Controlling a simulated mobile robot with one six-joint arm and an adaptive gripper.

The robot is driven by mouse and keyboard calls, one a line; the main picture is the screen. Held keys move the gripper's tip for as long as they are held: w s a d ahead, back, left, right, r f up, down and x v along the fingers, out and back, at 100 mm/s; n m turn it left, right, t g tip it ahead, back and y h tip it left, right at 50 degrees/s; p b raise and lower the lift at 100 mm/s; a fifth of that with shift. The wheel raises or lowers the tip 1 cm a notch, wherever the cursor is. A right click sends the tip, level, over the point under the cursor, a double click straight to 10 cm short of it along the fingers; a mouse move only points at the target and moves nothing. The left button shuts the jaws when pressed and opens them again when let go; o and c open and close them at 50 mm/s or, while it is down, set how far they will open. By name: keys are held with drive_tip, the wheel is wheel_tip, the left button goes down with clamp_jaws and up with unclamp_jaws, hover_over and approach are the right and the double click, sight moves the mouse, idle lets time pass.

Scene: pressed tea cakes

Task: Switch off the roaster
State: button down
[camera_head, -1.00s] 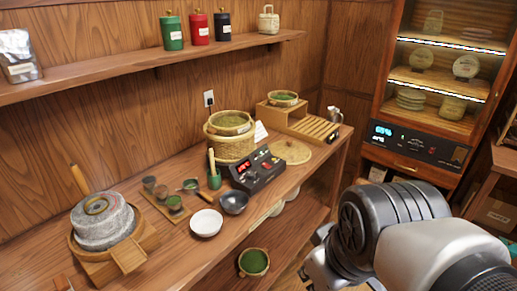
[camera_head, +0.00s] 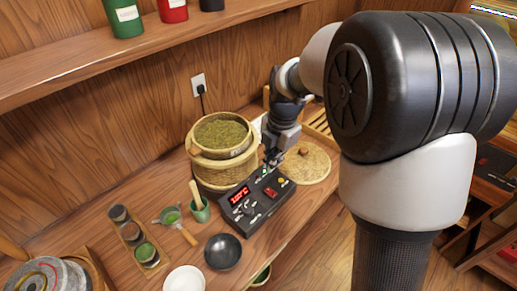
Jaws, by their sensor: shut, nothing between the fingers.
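The roaster is a woven bamboo basket (camera_head: 222,175) with a tray of green-brown tea leaves (camera_head: 221,134) on top. A black control box (camera_head: 256,202) stands in front of it on the counter. The box has a lit red display (camera_head: 239,196), a red switch (camera_head: 270,192), a yellow button, a green light and dark knobs. My gripper (camera_head: 270,165) points down over the far end of the box, beside the basket. It is shut and empty. Whether its tips touch the box, I cannot tell. My arm hides the area to the right.
A round woven lid (camera_head: 305,164) lies right of the box. A green cup with a whisk (camera_head: 199,208), a dark bowl (camera_head: 222,251) and a white bowl (camera_head: 184,280) stand to the left and front. A wall socket (camera_head: 198,82) with a plug is behind. A shelf (camera_head: 110,55) runs above.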

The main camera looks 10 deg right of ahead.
drive_tip(key=b, duration=0.5)
approach(267, 192)
drive_tip(key=f, duration=0.6)
drive_tip(key=shift+w+a+f, duration=0.35)
drive_tip(key=shift+w+a, duration=0.05)
drive_tip(key=shift+p, duration=0.5)
drive_tip(key=shift+w+a+f+g+p, duration=0.1)
drive_tip(key=shift+a+g+p, duration=0.05)
drive_tip(key=shift+g+p, duration=0.3)
drive_tip(key=shift+f, duration=0.2)
drive_tip(key=shift+d, duration=0.2)
